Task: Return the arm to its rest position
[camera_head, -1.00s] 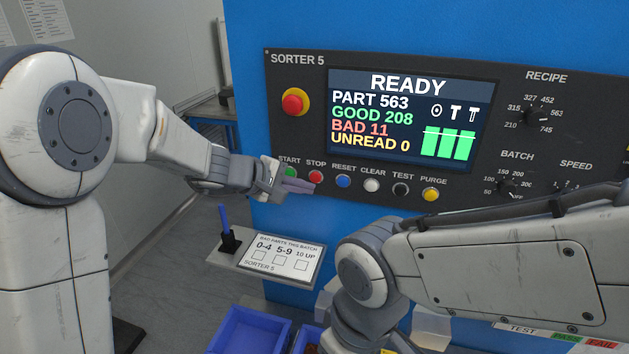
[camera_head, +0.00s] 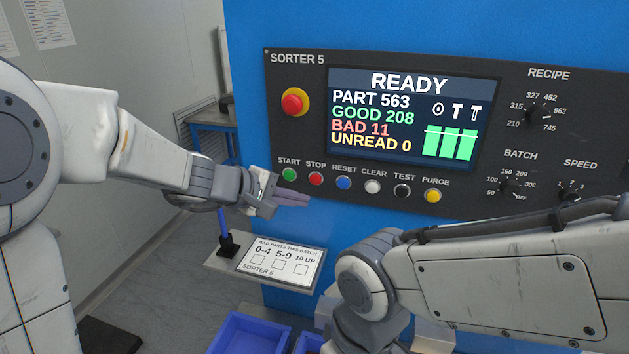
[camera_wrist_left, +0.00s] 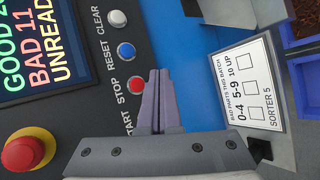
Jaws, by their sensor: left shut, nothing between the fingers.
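My left gripper (camera_head: 291,198) is shut and empty, just below the START button (camera_head: 289,174) of the sorter's panel in the head view. In the left wrist view its closed fingers (camera_wrist_left: 155,90) point along the blue cabinet front, beside the red STOP button (camera_wrist_left: 136,86). I cannot tell whether the fingertips touch the cabinet. My right arm (camera_head: 490,275) crosses the lower right in the head view; its gripper is not clearly seen.
The panel screen (camera_head: 401,122) reads READY. A red emergency button (camera_head: 295,101) sits left of it. A small shelf holds a tally card (camera_head: 281,261) and a pen in a holder (camera_head: 228,243) below my left gripper. A blue bin (camera_head: 250,335) stands lower down.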

